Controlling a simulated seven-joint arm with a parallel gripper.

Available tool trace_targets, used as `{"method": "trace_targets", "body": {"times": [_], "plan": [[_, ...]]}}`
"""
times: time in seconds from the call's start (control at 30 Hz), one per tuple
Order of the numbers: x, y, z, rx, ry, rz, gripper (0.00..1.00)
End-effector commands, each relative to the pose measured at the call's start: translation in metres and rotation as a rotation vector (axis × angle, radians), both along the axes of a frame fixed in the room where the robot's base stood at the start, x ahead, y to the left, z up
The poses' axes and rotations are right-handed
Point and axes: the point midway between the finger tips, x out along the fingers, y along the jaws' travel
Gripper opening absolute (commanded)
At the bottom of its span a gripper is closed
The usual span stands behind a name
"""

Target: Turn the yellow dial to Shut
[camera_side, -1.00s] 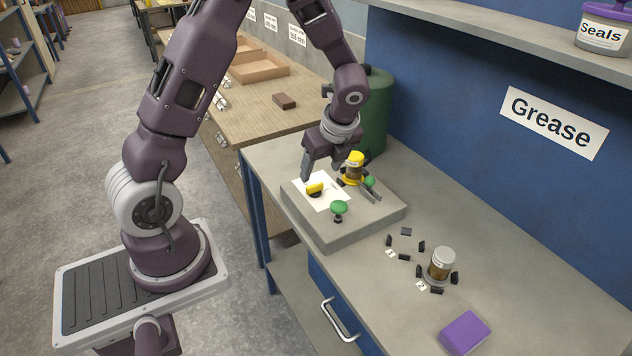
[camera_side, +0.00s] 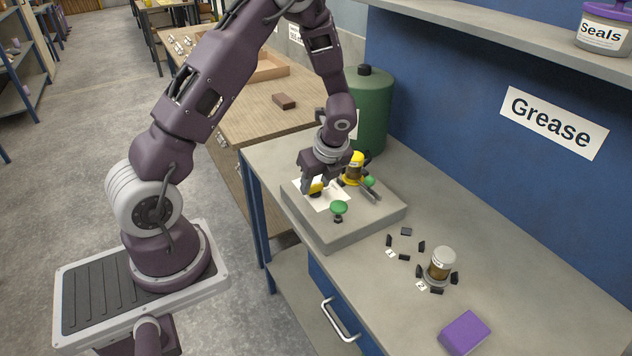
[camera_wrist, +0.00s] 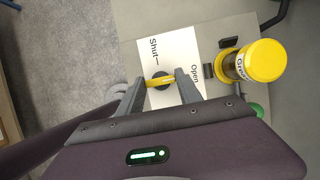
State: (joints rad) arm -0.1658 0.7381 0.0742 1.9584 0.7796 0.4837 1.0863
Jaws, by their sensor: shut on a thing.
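The yellow dial (camera_wrist: 160,82) sits on a white card printed "Shut" and "Open" (camera_wrist: 178,50), on a grey block (camera_side: 338,228). In the wrist view my gripper (camera_wrist: 161,82) has one finger at each end of the dial's yellow bar and is shut on it. The bar lies roughly level across that picture, its left end below the word "Shut"; I cannot tell exactly which mark it points to. In the side view my gripper (camera_side: 317,187) is down at the dial (camera_side: 316,188) and partly covers it.
A yellow-capped jar (camera_side: 354,167) stands on the block behind the dial, close to my gripper. A green knob (camera_side: 339,208) is in front. A grey-capped jar (camera_side: 441,262) and a purple block (camera_side: 465,332) stand to the right. A green canister (camera_side: 371,110) is behind.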

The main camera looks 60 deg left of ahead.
Motion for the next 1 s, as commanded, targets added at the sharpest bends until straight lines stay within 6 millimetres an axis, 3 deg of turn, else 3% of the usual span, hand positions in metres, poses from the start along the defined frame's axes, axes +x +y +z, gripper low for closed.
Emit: {"method": "trace_targets", "body": {"times": [0.37,1.0], "plan": [[0.0011,0.0000,0.0001,0.000,-0.002,0.092,0.01],[0.0045,0.0011,0.0004,-0.001,-0.001,0.669,0.01]]}}
